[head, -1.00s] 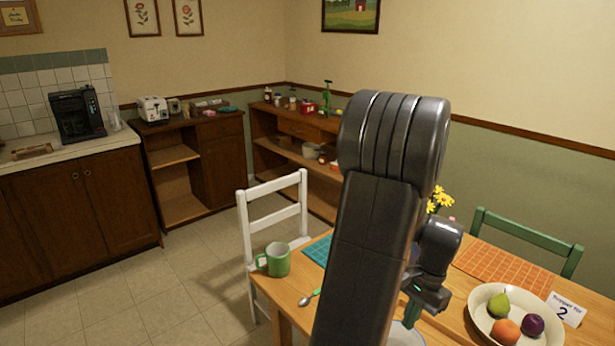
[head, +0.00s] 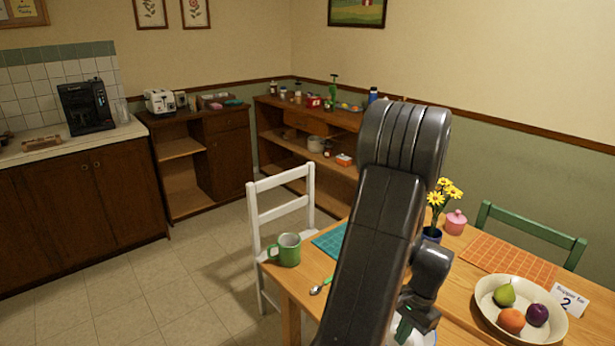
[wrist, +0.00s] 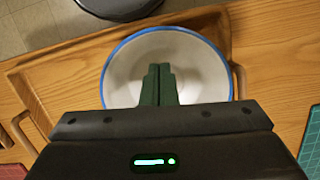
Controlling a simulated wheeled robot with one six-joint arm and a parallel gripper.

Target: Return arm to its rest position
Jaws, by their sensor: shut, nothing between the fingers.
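My arm rises in front of the table in the head view, its dark links covering the middle of the picture. My gripper (wrist: 158,78) shows in the wrist view with its two green fingers together and nothing between them. It points down over a white bowl with a blue rim (wrist: 112,78), apparently above it; I cannot tell the height. In the head view my gripper (head: 403,328) is low beside the arm, partly hidden, and most of the bowl is hidden behind it.
A green mug (head: 287,250) and a spoon (head: 321,286) are on the table's left. A vase of yellow flowers (head: 433,234), a pink jar (head: 455,222) and a fruit bowl (head: 487,312) stand right of my arm. A white chair (head: 284,188) stands behind the table.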

